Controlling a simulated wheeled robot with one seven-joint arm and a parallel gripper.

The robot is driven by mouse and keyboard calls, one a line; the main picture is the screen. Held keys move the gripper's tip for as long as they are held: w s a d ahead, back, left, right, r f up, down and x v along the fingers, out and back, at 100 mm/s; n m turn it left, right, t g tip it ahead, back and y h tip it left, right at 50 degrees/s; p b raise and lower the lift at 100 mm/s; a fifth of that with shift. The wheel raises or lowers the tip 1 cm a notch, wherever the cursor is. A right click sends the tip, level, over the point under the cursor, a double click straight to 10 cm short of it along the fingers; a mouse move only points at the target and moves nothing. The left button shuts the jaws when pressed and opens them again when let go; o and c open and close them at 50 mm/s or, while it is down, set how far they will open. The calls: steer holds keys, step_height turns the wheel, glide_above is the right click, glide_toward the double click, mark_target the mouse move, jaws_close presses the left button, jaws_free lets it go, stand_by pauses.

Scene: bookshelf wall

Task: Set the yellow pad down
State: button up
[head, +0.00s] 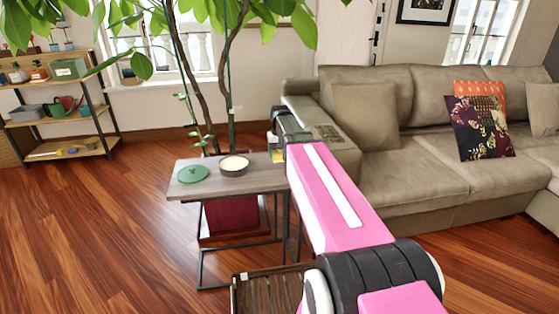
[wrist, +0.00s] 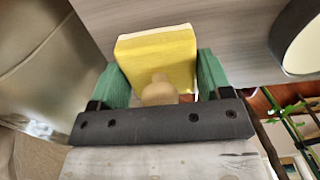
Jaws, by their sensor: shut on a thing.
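The yellow pad (wrist: 155,52) is a small block with a paler edge and a round beige knob (wrist: 158,92). My gripper (wrist: 161,72) is shut on it, with a green finger on each side. In the head view my gripper (head: 276,154) is at the right end of a small grey side table (head: 208,189), and a bit of the yellow pad (head: 275,155) shows there. The grey tabletop (wrist: 220,22) lies behind the pad in the wrist view. I cannot tell whether the pad touches it.
A dark round bowl with a pale inside (head: 233,164) stands on the table left of my gripper. A green lid-like disc (head: 193,174) lies further left. The beige sofa (head: 420,165) is close on the right. A slatted wooden crate (head: 268,292) is on the floor in front.

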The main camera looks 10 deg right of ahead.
mark_target(280, 159)
steer(key=shift+f, duration=1.75)
steer(key=shift+f, duration=0.15)
steer(key=o, duration=0.9)
step_height(280, 159, up, 12)
steer(key=shift+r, duration=0.15)
